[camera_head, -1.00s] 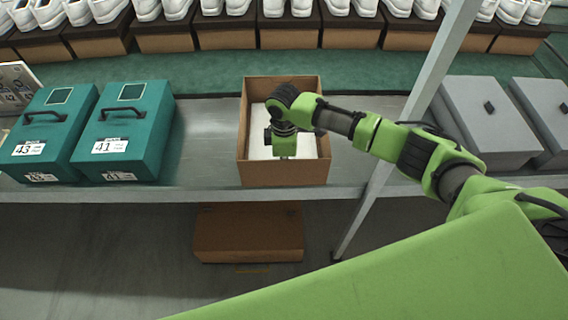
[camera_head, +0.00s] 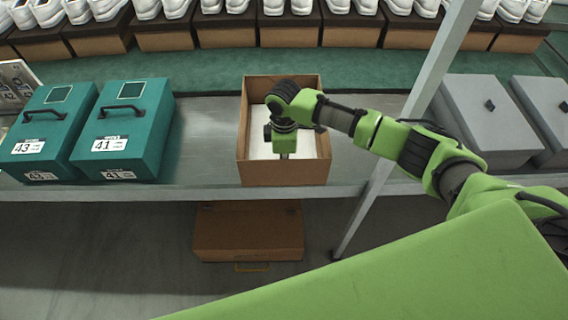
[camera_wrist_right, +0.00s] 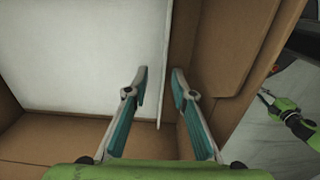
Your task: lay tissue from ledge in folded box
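An open brown cardboard box (camera_head: 282,173) stands on the grey metal shelf. A white sheet, which looks like the tissue (camera_head: 256,137), lies inside it; it also shows in the right wrist view (camera_wrist_right: 85,60). My right gripper (camera_head: 284,150) points down into the box. In the right wrist view its two fingers (camera_wrist_right: 160,75) are apart, with the sheet's edge seen between them near a brown wall. I cannot tell whether they touch it. A green arm end, seemingly my left gripper (camera_wrist_right: 268,97), shows at the right of that view, outside the box; its fingers are too small to judge.
Teal boxes labelled 43 (camera_head: 45,130) and 41 (camera_head: 122,130) stand to the left. Grey boxes (camera_head: 487,118) stand to the right, beyond a slanted metal post (camera_head: 408,125). A brown box (camera_head: 249,232) is below. Shoes on boxes line the back.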

